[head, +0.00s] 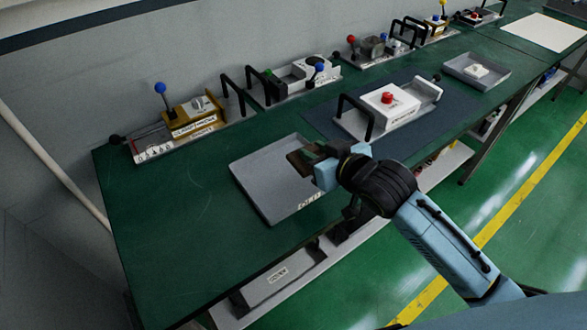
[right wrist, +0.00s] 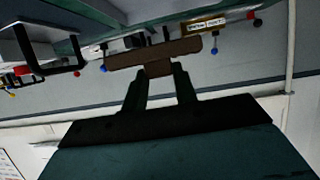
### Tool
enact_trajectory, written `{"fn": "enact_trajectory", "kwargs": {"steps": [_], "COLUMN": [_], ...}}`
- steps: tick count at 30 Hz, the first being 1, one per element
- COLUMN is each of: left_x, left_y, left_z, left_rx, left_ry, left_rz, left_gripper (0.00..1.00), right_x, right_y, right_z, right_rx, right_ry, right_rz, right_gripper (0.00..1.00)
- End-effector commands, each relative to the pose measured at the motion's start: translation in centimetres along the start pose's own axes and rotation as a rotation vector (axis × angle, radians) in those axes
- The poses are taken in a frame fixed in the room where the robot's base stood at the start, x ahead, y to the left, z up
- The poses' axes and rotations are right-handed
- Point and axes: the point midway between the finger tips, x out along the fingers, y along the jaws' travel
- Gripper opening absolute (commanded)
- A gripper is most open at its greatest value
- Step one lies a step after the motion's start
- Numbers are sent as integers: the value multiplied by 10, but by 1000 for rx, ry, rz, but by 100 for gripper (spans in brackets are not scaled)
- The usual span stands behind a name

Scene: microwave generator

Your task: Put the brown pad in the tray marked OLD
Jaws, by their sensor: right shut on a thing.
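The brown pad (head: 302,161) is in my right gripper (head: 318,153), over the right part of the grey tray marked OLD (head: 262,165). In the right wrist view the pad (right wrist: 125,60) shows as a brown bar with a stem between the fingers of the gripper (right wrist: 160,75), which is shut on it. The pad appears to be above the tray floor; the exact gap cannot be told. The tray's label is at its front edge, partly readable. The rest of the tray looks empty. My left gripper is not in view.
A smaller tray (head: 478,71) holds a white item. Several lever fixtures (head: 190,115) line the wall. The green table left of the OLD tray is clear.

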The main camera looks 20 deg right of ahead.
Motion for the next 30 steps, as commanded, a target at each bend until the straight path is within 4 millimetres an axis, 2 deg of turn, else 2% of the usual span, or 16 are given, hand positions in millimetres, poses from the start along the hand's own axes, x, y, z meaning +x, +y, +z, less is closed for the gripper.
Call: {"fn": "enact_trajectory", "kwargs": {"steps": [2,10,17,24,30], "left_x": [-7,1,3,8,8], "left_y": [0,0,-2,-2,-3], "left_z": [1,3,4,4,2], "left_rx": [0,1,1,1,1], "left_ry": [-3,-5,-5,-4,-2], "left_rz": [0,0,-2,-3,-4], "left_gripper": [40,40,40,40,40], "right_x": [5,26,33,45,45], "right_y": [4,4,4,4,4], "right_z": [-2,44,61,90,91], "right_rx": [-10,-8,-8,-9,-9], "right_ry": [-3,-3,0,-2,1], "right_rz": [-28,-47,-47,-45,-46], "right_gripper": [7,7,7,7,7]}}
